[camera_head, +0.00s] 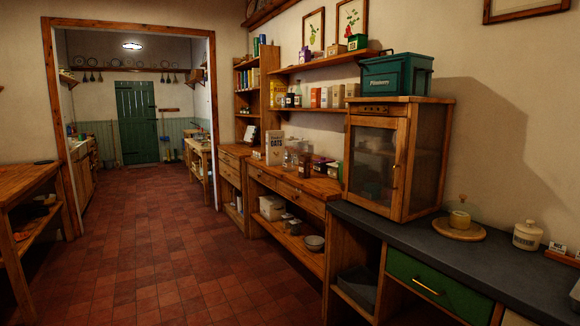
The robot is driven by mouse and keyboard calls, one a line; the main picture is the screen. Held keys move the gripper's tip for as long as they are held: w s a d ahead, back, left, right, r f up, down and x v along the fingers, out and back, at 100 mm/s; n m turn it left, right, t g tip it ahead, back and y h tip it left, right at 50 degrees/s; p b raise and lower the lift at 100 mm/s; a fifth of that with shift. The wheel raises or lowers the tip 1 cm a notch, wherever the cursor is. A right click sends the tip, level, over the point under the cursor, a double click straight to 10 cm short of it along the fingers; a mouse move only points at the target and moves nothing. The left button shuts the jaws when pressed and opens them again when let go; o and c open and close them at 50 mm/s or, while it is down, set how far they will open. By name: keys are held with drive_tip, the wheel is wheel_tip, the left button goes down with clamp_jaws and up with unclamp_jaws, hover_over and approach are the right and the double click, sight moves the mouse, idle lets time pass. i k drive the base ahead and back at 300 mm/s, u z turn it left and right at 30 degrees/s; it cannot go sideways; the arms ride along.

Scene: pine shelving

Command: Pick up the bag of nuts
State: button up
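I cannot make out a bag of nuts in the head view. Small packets and boxes stand on the wall shelf (312,109) and on the pine sideboard (313,187), but they are too small to tell apart. A pale carton that seems to read "oats" (274,147) stands upright on the sideboard. My gripper is not in view.
A glass-fronted pine cabinet (375,160) stands on the dark counter (480,254), with a green bin (396,76) on top. A white jar (527,235) stands at the right. A wooden table (24,182) is at the left. The tiled floor (165,245) between is clear, leading to a doorway.

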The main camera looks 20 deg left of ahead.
sight(303, 161)
drive_tip(key=u, duration=0.4)
drive_tip(key=i, duration=0.8)
drive_tip(key=u, duration=1.15)
drive_tip(key=i, duration=1.95)
drive_tip(key=u, duration=0.3)
drive_tip(key=i, duration=1.9)
drive_tip(key=z, duration=1.1)
drive_tip(key=i, duration=1.3)
drive_tip(key=z, duration=1.2)
drive_tip(key=i, duration=0.4)
drive_tip(key=z, duration=0.1)
